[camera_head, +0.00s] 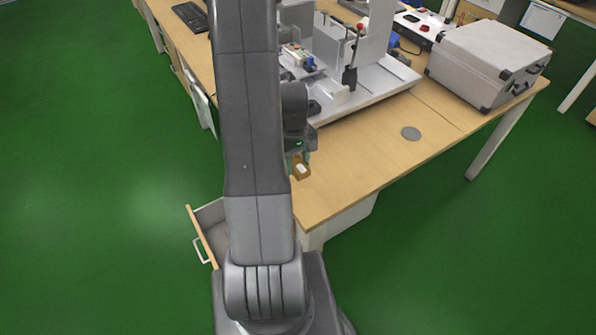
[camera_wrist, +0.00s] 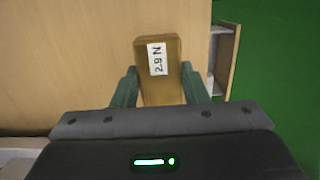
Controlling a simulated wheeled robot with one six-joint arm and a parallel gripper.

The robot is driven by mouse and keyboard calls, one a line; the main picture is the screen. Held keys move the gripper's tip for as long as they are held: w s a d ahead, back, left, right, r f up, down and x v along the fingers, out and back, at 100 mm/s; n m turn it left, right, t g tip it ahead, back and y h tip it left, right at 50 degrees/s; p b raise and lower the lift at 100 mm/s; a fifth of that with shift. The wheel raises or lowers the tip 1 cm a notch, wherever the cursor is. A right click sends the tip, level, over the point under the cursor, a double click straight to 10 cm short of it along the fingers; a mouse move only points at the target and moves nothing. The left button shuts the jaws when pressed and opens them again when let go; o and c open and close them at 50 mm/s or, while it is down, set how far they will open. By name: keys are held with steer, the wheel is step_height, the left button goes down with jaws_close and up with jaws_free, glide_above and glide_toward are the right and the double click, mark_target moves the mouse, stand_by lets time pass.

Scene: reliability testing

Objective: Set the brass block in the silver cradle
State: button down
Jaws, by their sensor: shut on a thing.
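The brass block (camera_head: 300,170) is a brown-gold block with a white label. In the wrist view the block (camera_wrist: 162,80) fills the space between the two green fingers, and its label reads "2.9 N". My gripper (camera_wrist: 160,88) is shut on the block; in the head view the gripper (camera_head: 299,158) is partly behind my arm. The block is over the near corner of the wooden table, and I cannot tell its height. A silver-white test rig (camera_head: 375,92) stands farther back on the table. I cannot single out the silver cradle with certainty; part of the rig is hidden by my arm.
An open drawer (camera_head: 201,228) juts out at the table's left side. A grey case (camera_head: 488,60) stands at the back right. A flat grey disc (camera_head: 411,133) is in the tabletop (camera_head: 365,155). The front of the tabletop is mostly clear. A keyboard (camera_head: 190,16) lies at the far left.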

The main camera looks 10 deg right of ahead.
mark_target(297, 172)
steer(key=shift+f, duration=2.15)
steer(key=shift+f, duration=0.2)
steer(key=c, duration=0.8)
jaws_free()
steer(key=shift+c, duration=0.2)
steer(key=shift+r, duration=0.1)
